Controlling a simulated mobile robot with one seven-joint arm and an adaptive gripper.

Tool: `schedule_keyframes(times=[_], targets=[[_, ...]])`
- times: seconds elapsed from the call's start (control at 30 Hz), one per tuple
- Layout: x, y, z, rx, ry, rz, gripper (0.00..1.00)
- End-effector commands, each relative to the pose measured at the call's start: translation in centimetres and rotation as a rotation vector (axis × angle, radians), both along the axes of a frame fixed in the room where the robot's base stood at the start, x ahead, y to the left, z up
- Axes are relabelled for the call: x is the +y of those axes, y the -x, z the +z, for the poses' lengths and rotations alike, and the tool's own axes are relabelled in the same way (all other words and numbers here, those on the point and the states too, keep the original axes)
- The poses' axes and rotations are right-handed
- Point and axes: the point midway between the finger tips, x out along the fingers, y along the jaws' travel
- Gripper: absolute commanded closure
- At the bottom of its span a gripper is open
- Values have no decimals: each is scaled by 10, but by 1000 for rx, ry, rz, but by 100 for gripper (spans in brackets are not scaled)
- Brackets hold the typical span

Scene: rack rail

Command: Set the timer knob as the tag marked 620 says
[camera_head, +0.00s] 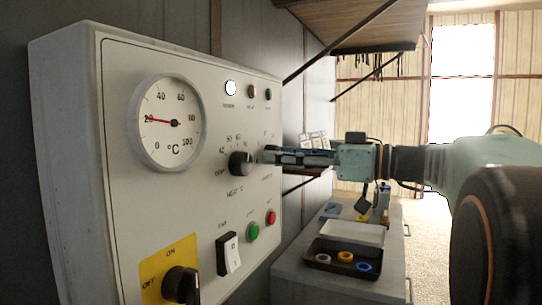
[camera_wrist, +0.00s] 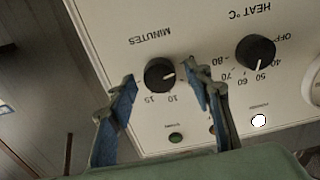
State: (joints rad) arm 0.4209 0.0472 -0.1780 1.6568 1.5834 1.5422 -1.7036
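The timer knob (camera_wrist: 159,73), black with a white line, sits under the word MINUTES on the panel, which appears upside down in the wrist view. Its line points right in that view; the numbers 10 and 15 show beside it. My gripper (camera_wrist: 160,76) is open, with one blue-padded finger on each side of the knob; I cannot tell whether they touch it. In the head view my gripper (camera_head: 268,155) is at the panel and hides the timer knob. Pale tags or papers (camera_head: 313,140) hang behind the gripper; no number is readable on them.
The white control panel (camera_head: 130,215) also carries a heat knob (camera_head: 241,163) close beside my gripper, a dial gauge (camera_head: 171,122), a rocker switch (camera_head: 228,253), green and red buttons and a yellow-backed switch (camera_head: 181,284). A bench (camera_head: 325,284) with trays stands below; a shelf is above.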

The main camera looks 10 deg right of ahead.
Motion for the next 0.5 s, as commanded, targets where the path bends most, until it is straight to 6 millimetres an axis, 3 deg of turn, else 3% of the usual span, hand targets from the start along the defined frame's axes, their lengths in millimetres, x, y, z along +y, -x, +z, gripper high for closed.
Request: schedule_keyframes(times=[0.07, 0.37, 0.5], targets=[[0, 0, 0, 0, 0, 0, 62], [0, 0, 0, 0, 0, 1, 95], [0, 0, 0, 5, -2, 1, 96]])
